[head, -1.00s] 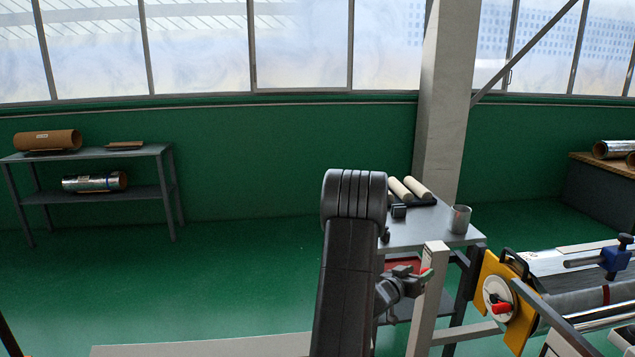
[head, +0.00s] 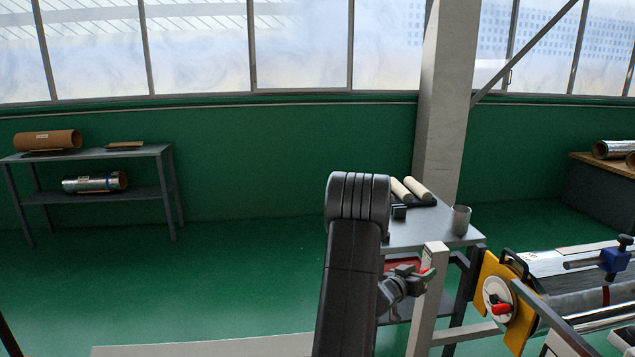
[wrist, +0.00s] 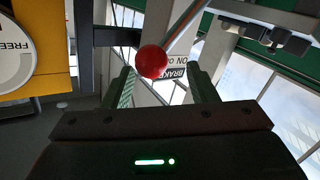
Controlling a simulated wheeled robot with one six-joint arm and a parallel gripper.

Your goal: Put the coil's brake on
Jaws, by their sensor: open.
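In the wrist view a red ball knob (wrist: 152,62) shows just ahead of my open gripper (wrist: 159,82), between the lines of its two green fingers and nearer the left one. I cannot tell whether the fingers reach around it. Behind it is a white label (wrist: 172,68) reading BRAKE ON, upside down. In the head view my gripper (head: 427,275) is in front of a pale upright post (head: 426,310), with a small bit of red at its tips. To its right, a yellow plate (head: 487,270) carries a white dial with a red handle (head: 501,309), beside the foil coil (head: 580,299).
Behind my arm stands a grey table (head: 425,232) with pale rolls (head: 418,188) and a metal cup (head: 461,220). A blue clamp (head: 615,258) sits on a rail above the coil. A shelf (head: 95,190) with rolls stands far left. The green floor at left is clear.

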